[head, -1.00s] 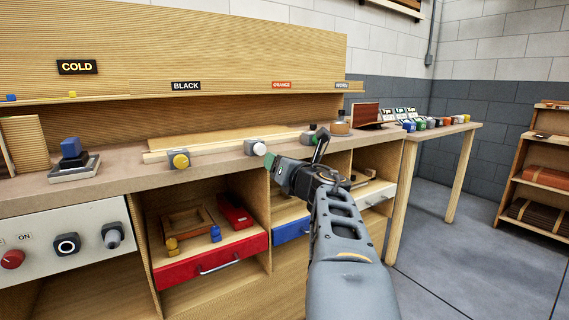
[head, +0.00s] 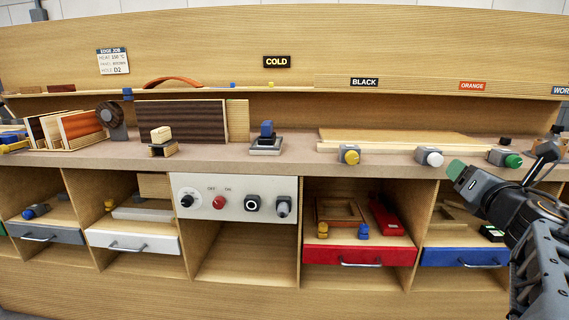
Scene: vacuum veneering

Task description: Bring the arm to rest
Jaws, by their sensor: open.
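My gripper (head: 505,166) is at the right edge of the head view, in front of the bench. Its jaws are apart, with a green-tipped finger on the left and a dark finger on the right. I see nothing held between them. A grey clamp with a green knob (head: 506,158) shows behind the jaws. My arm runs down out of the picture at the lower right, so most of it is hidden.
The bench (head: 300,160) spans the view. On it are a pale board (head: 400,138), clamps with yellow (head: 350,155) and white (head: 430,157) knobs, and a dark panel (head: 185,122). Below are a control panel (head: 237,198), a red drawer (head: 350,255) and a blue drawer (head: 465,256).

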